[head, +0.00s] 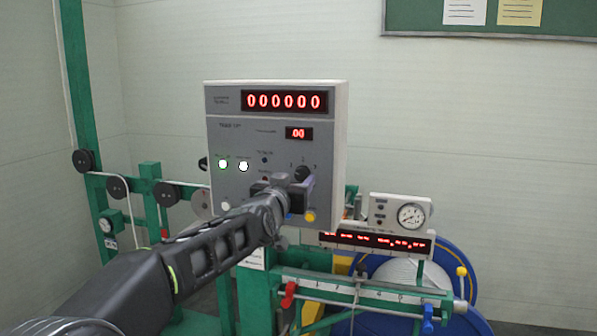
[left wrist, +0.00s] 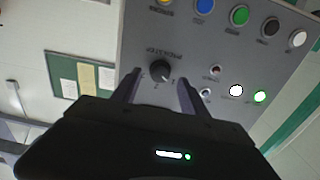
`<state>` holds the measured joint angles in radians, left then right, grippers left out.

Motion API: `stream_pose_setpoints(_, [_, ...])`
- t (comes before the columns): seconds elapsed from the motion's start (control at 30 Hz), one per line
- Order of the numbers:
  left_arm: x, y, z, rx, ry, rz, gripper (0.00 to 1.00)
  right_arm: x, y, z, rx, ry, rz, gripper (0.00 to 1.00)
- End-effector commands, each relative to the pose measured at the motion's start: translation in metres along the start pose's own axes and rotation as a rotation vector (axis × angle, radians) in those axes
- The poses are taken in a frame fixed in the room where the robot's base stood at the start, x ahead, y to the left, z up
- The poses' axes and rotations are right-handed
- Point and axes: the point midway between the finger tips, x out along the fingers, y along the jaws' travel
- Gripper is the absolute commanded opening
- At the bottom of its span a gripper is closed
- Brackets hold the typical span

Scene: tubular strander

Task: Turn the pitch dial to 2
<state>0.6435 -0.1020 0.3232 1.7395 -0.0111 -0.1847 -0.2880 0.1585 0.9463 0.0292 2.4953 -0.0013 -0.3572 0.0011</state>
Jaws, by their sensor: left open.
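The pitch dial (head: 302,172) is a small black knob on the grey control box (head: 228,140), with small position marks around its upper side. In the left wrist view the dial (left wrist: 160,70) appears upside down under a "PITCH STEP" label. Its pale pointer mark seems to point to the lower right there, off the middle mark; the exact number is hard to read. My left gripper (head: 294,184) is open in front of the box, just below the dial in the head view. In the left wrist view its fingers (left wrist: 158,84) stand on either side of the dial, apparently not touching it.
Lit white and green buttons (head: 232,165) sit left of the dial; a yellow button (head: 310,216) and others lie below it. A red counter display (head: 284,102) is above. A gauge box (head: 400,211) and a blue reel (head: 455,262) stand lower right.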

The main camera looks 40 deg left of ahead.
Motion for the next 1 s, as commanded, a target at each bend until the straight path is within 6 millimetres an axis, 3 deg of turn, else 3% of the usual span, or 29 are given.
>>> stream_pose_setpoints(0.03, [0.009, -0.001, -0.003, -0.003, -0.002, 0.0, 0.52, -0.009, -0.003, 0.0, 0.0, 0.0, 0.0, 0.36])
stream_pose_setpoints(0.2, [0.025, 0.0, -0.002, 0.0, -0.001, 0.001, 0.52, -0.016, -0.006, 0.0, 0.0, -0.001, 0.0, 0.36])
stream_pose_setpoints(0.53, [0.029, 0.0, 0.0, 0.0, 0.001, -0.001, 0.51, -0.015, -0.006, 0.0, 0.0, -0.001, 0.0, 0.36])
stream_pose_setpoints(1.0, [0.029, 0.0, 0.0, 0.0, 0.001, 0.0, 0.12, -0.015, -0.006, 0.0, 0.0, -0.001, 0.0, 0.36])
